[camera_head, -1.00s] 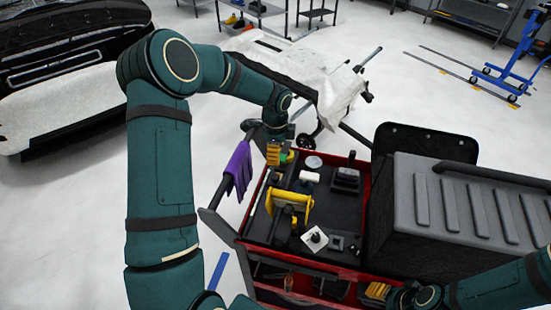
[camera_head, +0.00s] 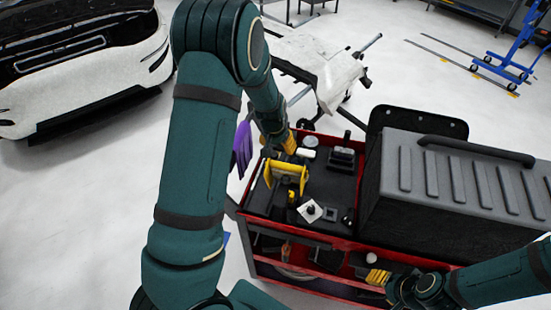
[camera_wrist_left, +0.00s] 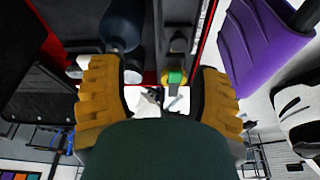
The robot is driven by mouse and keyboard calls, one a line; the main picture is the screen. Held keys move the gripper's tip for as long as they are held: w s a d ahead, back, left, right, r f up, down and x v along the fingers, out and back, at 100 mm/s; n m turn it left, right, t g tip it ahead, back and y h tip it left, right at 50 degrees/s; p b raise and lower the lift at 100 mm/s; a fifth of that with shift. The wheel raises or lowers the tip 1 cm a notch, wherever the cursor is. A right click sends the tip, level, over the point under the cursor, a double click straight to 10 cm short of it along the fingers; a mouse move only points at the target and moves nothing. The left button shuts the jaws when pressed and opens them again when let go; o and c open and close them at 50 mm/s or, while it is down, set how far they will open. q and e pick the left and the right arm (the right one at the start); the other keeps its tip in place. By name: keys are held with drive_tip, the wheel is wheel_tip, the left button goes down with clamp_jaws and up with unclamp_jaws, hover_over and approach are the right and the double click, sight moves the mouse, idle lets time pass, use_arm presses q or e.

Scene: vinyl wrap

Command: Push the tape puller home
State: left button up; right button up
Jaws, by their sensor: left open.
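I cannot tell for sure which item is the tape puller. A yellow stand-like tool (camera_head: 287,173) is on the cart's black top in the head view. A small item with a green and yellow band (camera_wrist_left: 175,77) lies between my left fingers in the left wrist view, apart from both. My left gripper (camera_head: 290,142) is over the cart's far left part, partly hidden by my arm; the left wrist view shows its yellow fingers (camera_wrist_left: 157,72) wide apart with nothing gripped. My right gripper (camera_head: 378,277) is at the cart's front right; its opening is unclear.
The red-edged cart (camera_head: 345,238) also bears a white square piece (camera_head: 310,211), a white disc (camera_head: 310,141) and black blocks (camera_head: 342,158). A large grey case (camera_head: 455,190) blocks the right. A purple cloth (camera_wrist_left: 262,40) hangs at the cart's left side.

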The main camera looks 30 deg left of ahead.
sight(274, 154)
use_arm(q)
drive_tip(key=w+a+f+n, duration=0.1)
drive_tip(key=f, duration=0.2)
drive_tip(key=w+a+f+n+y+b, duration=0.1)
drive_tip(key=w+f, duration=0.1)
drive_tip(key=f, duration=0.2)
drive_tip(key=w+a+f+n+t, duration=0.1)
drive_tip(key=a+f, duration=0.1)
drive_tip(key=f, duration=0.2)
drive_tip(key=shift+w, duration=0.15)
use_arm(e)
drive_tip(key=shift+s+d+f, duration=0.3)
drive_tip(key=shift+s+f, duration=0.05)
drive_tip(key=shift+f, duration=0.35)
use_arm(q)
drive_tip(key=shift+n, duration=0.3)
clamp_jaws()
